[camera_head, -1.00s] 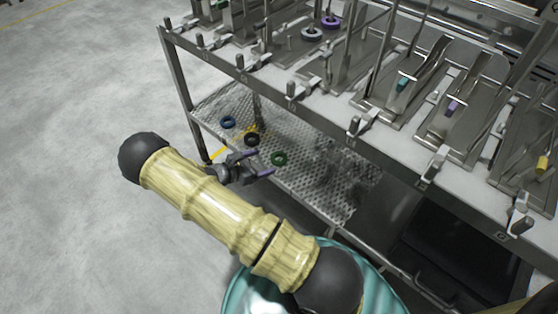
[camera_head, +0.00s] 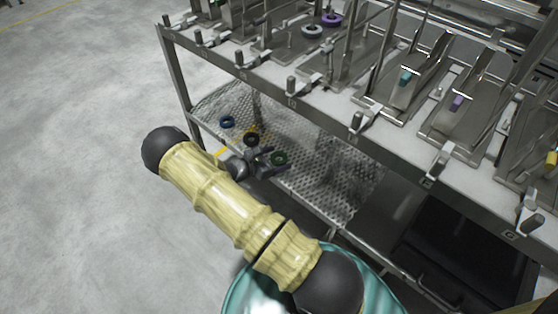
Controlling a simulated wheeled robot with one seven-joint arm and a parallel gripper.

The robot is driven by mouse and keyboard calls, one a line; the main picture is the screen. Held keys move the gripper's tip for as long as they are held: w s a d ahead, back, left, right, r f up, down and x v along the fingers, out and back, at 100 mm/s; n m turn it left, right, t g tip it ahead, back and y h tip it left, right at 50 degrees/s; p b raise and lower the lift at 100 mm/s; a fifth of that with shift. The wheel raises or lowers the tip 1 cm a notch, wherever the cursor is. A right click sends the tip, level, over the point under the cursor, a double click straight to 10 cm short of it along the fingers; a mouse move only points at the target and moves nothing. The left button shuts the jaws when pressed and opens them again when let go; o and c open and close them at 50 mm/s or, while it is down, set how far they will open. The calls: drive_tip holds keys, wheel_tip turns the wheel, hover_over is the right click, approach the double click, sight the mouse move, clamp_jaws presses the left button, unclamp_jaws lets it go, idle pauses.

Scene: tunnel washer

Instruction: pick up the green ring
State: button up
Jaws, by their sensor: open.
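The green ring (camera_head: 279,158) lies on the perforated metal lower shelf (camera_head: 325,185), near its front edge. My gripper (camera_head: 270,160) is open at the green ring, its jaws close beside or around the ring; I cannot tell whether they touch it. The ring still shows between or beyond the dark fingers. My wooden-looking arm runs from the lower right up to the left, then back to the gripper.
A black ring (camera_head: 251,139) and a blue ring (camera_head: 227,122) lie on the same shelf to the left. The upper counter (camera_head: 340,100) with levers and metal fixtures overhangs the shelf. A purple ring (camera_head: 331,19) and a grey ring (camera_head: 312,31) sit up there. Open floor lies left.

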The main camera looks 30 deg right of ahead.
idle(0.5)
drive_tip(key=c, duration=1.1)
wheel_tip(320, 180, up, 10)
drive_tip(key=p, duration=0.3)
